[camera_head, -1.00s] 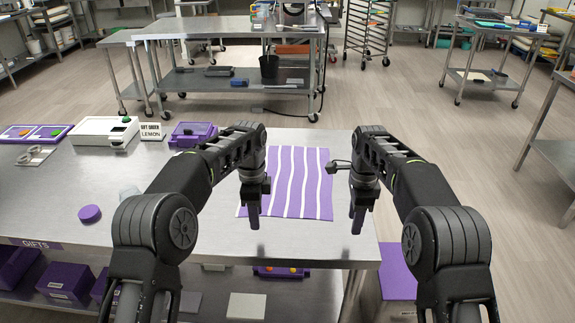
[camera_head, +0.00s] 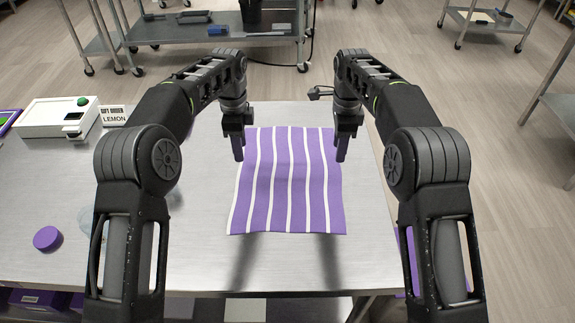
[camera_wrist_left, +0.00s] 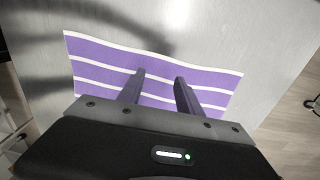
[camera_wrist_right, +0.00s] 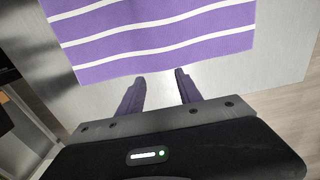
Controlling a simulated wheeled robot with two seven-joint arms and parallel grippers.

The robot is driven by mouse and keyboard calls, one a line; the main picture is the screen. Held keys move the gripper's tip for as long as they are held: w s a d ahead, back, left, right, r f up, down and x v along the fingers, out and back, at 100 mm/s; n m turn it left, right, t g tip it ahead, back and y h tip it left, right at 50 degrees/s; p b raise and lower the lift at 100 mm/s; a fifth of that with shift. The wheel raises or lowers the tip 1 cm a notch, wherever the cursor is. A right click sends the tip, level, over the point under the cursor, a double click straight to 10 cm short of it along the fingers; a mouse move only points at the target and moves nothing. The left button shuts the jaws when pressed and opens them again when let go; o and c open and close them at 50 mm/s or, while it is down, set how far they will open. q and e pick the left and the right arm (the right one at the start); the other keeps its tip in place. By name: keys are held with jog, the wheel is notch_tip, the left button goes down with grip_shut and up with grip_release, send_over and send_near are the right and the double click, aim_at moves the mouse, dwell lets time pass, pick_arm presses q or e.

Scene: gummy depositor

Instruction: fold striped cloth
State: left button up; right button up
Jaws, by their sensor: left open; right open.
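The striped cloth (camera_head: 262,193), purple with white stripes, lies spread flat on the steel table, slightly wavy at its edges. My left gripper (camera_head: 238,152) is over the cloth's far left corner area. In the left wrist view its open fingers (camera_wrist_left: 161,82) show in front of the cloth (camera_wrist_left: 105,58), with nothing between them. My right gripper (camera_head: 342,152) is at the cloth's far right edge. In the right wrist view its open fingers (camera_wrist_right: 158,82) point to bare table just outside the cloth's edge (camera_wrist_right: 150,40). Both grippers appear above the surface and empty.
The steel table (camera_head: 130,255) is clear in front of the cloth. A purple round lid (camera_head: 47,238) lies at the left. A white device with a green button (camera_head: 55,118) and a LEMON sign (camera_head: 115,115) stand at the back left.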

aim_at(244, 174)
pick_arm(q)
jog(key=shift+s+f, duration=0.1)
jog(key=shift+f, duration=3.9)
pick_arm(e)
jog(key=shift+s+f, duration=0.1)
jog(key=shift+f, duration=3.9)
pick_arm(q)
jog(key=shift+f, duration=0.1)
pick_arm(e)
jog(key=shift+f, duration=0.1)
pick_arm(q)
jog(key=shift+c, duration=0.6)
pick_arm(e)
jog(key=shift+c, duration=0.6)
pick_arm(q)
grip_shut()
pick_arm(e)
grip_shut()
